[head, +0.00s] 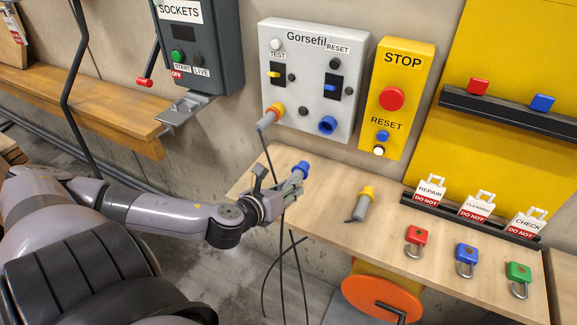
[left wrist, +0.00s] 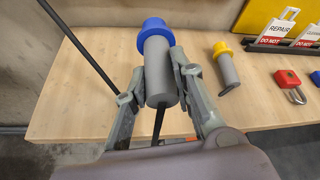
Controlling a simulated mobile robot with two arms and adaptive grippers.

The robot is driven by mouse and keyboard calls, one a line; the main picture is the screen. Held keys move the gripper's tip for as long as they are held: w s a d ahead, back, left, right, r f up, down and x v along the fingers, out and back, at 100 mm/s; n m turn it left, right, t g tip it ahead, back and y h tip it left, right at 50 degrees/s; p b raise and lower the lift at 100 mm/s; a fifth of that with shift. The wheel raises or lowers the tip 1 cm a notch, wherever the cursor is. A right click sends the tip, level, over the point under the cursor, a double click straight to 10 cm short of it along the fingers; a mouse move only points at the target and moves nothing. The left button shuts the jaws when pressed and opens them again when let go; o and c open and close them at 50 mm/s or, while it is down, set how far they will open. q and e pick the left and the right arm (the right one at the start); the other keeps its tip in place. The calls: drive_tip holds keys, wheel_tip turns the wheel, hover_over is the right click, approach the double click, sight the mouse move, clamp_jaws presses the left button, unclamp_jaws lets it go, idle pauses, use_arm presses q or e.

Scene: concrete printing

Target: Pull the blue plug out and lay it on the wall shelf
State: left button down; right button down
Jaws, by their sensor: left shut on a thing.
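The blue plug (head: 301,169) has a blue collar and a grey body. My left gripper (head: 291,184) is shut on its grey body. The left wrist view shows the blue plug (left wrist: 157,62) between the two fingers, collar pointing away from me and a black cable trailing back. The plug is out of the blue socket (head: 327,125) on the Gorsefil box (head: 307,90), in front of and below it. It appears over the wooden shelf (head: 325,215) along the wall; I cannot tell whether it touches. My right gripper is not in view.
A yellow plug (head: 363,204) lies on the shelf right of my gripper. Another grey plug (head: 268,118) sits at the box's lower left, its cable hanging down. Red (head: 416,238), blue (head: 466,258) and green (head: 518,277) padlocks lie further right. Bare wood shows left of the yellow plug.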

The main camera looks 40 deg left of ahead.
use_arm(q)
drive_tip(key=shift+f+b, duration=1.05)
drive_tip(key=shift+f, duration=0.8)
drive_tip(key=shift+w, duration=0.1)
hover_over(296, 206)
drive_tip(key=shift+d, duration=0.1)
drive_tip(key=shift+f+b, duration=2.05)
drive_tip(key=shift+f, duration=1.25)
drive_tip(key=c, duration=1.3)
unclamp_jaws()
